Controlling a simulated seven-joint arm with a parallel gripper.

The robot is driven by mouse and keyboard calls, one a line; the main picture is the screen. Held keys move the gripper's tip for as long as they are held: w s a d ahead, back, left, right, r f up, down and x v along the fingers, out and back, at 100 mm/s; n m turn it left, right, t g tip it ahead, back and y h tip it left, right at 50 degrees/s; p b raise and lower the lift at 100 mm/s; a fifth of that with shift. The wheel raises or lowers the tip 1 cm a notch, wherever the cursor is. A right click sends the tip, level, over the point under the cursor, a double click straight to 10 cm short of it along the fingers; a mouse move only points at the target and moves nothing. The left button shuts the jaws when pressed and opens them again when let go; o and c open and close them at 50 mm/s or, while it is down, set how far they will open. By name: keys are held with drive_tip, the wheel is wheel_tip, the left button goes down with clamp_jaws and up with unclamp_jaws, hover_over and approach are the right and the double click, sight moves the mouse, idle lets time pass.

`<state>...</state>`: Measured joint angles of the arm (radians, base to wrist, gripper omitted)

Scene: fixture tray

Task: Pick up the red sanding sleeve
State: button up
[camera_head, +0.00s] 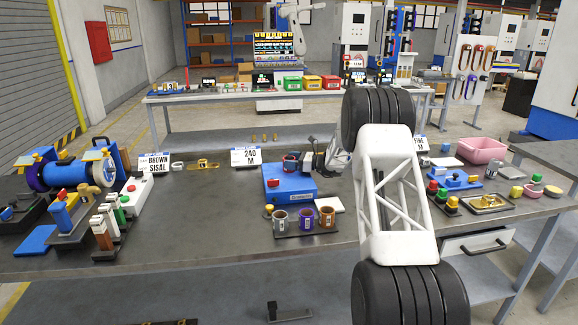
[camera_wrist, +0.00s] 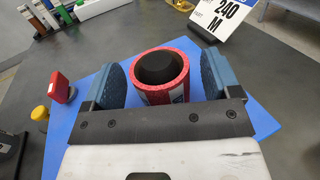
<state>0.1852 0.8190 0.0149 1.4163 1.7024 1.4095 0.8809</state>
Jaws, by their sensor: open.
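The red sanding sleeve (camera_wrist: 154,95) stands in the wrist view as an upright red ring with a pale label on its side. A dark round core fills its middle. It is on the blue block (camera_wrist: 82,133), which also shows on the bench in the head view (camera_head: 292,195). My gripper (camera_wrist: 160,82) is open, with one blue-padded finger on each side of the sleeve. In the head view my gripper (camera_head: 308,162) is over the block, and the sleeve is largely hidden there.
A red switch (camera_wrist: 62,86) and yellow knob (camera_wrist: 40,113) are at the left. The "240 M" sign (camera_head: 246,156) stands behind. Several cups (camera_head: 303,218) are in front of the block. A pink bin (camera_head: 482,151) is at right. Bare bench lies left of the block.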

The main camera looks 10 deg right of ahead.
drive_tip(key=c, duration=1)
drive_tip(key=shift+r, duration=0.15)
wheel_tip(320, 180, up, 18)
idle(0.5)
idle(0.5)
